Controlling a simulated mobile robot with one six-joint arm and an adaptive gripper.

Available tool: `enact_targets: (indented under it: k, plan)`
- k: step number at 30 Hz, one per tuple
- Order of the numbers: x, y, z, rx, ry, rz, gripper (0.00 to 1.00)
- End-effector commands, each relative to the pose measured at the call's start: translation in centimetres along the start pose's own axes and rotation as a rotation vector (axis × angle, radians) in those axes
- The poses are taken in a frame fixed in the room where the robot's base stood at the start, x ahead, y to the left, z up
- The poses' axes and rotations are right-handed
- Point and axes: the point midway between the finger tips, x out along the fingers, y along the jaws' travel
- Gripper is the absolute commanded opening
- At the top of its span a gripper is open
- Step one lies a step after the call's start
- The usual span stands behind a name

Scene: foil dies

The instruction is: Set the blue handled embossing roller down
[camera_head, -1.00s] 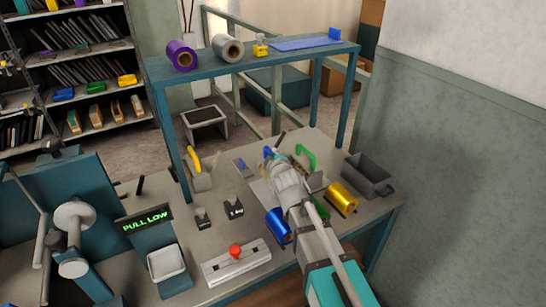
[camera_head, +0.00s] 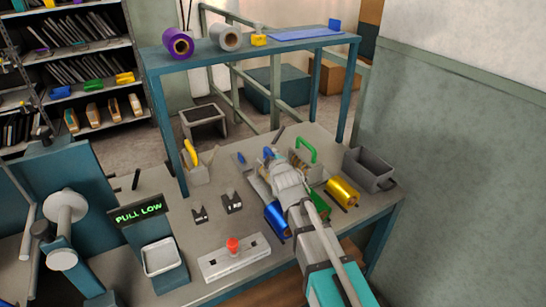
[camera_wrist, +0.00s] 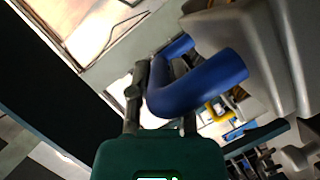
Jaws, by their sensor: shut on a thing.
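The embossing roller's blue handle (camera_wrist: 200,82) is a thick bent bar in the wrist view. A grey body adjoins it at the upper right. My gripper (camera_wrist: 162,98) is shut on this handle, with its dark fingers either side of the bar. In the head view, my gripper (camera_head: 271,160) is over the rear middle of the grey bench (camera_head: 220,268), among small holders. Only a bit of the blue handle (camera_head: 267,152) shows there. My wrist hides most of the roller and whatever is directly beneath it, so I cannot tell whether it touches anything.
A green handle (camera_head: 307,149) stands just right of my gripper. A grey open bin (camera_head: 370,168), a gold foil roll (camera_head: 343,192) and a blue foil roll (camera_head: 277,220) are close to my arm. A raised shelf (camera_head: 260,54) with rolls spans the bench's back.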

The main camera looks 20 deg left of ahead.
Motion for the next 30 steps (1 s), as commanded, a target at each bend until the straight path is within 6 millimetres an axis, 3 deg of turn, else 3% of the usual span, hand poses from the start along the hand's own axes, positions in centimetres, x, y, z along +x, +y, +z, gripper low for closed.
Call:
enact_targets:
  k: [12, 13, 18, 30]
  plan:
    - [0.03, -0.19, 0.03, -0.001, 0.004, 0.002, 0.00]
    - [0.02, -0.22, 0.07, -0.001, 0.001, -0.001, 0.29]
    - [0.01, -0.17, 0.05, 0.000, 0.001, -0.001, 0.60]
    - [0.00, -0.12, 0.02, 0.000, 0.001, 0.000, 0.60]
